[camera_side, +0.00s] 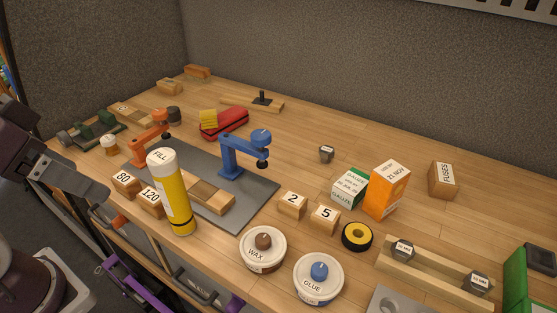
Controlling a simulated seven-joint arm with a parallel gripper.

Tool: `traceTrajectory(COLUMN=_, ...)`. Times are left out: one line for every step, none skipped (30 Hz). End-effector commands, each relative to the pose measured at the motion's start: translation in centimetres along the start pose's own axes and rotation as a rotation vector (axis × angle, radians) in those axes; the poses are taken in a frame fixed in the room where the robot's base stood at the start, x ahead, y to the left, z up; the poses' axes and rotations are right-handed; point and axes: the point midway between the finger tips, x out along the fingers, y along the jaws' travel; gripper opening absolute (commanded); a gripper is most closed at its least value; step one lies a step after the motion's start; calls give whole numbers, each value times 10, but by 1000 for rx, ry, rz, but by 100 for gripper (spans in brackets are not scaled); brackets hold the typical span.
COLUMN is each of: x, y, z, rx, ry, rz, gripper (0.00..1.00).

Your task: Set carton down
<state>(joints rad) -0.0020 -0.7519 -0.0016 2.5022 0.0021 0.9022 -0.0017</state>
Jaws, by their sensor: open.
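An orange carton with a white top (386,192) stands upright on the wooden table, with dark print on its top. A white and green gauze carton (349,188) stands close on its left; I cannot tell if the two touch. My gripper (104,199) is at the far left, by the table's front left edge, well away from both cartons. It is open, and no carton is at it. Its fingertips are small and hard to make out.
A fuses box (443,180) stands right of the cartons. A black and yellow roll (357,236) and number blocks (325,218) are in front. A tall yellow cylinder (172,192) and blue stand (240,155) rise at left-centre. The table behind the cartons is mostly clear.

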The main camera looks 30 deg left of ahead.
Motion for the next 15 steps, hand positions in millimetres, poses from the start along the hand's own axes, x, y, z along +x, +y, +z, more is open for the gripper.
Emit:
traceTrajectory(x=0, y=0, z=0, rx=0, ry=1, rz=1, gripper=73)
traceTrajectory(x=0, y=0, z=0, rx=0, ry=1, rz=1, gripper=73)
traceTrajectory(x=0, y=0, z=0, rx=0, ry=1, rz=1, gripper=73)
traceTrajectory(x=0, y=0, z=-1, rx=1, ry=1, rz=2, gripper=73)
traceTrajectory(x=0, y=1, z=-4, rx=2, ry=2, rz=5, gripper=73)
traceTrajectory(x=0, y=2, z=-12, rx=6, ry=5, rz=12, gripper=73)
traceTrajectory(x=0, y=4, z=-22, rx=10, ry=9, rz=21, gripper=73)
traceTrajectory(x=1, y=8, z=-36, rx=16, ry=13, rz=33, gripper=73)
traceTrajectory(x=5, y=14, z=-60, rx=24, ry=22, rz=52, gripper=73)
traceTrajectory(x=10, y=21, z=-81, rx=32, ry=31, rz=68, gripper=73)
traceTrajectory(x=17, y=30, z=-104, rx=41, ry=41, rz=83, gripper=73)
traceTrajectory(x=28, y=45, z=-135, rx=54, ry=59, rz=102, gripper=73)
traceTrajectory(x=40, y=58, z=-157, rx=62, ry=71, rz=114, gripper=73)
traceTrajectory(x=52, y=73, z=-177, rx=74, ry=85, rz=125, gripper=73)
traceTrajectory(x=72, y=96, z=-203, rx=91, ry=104, rz=138, gripper=73)
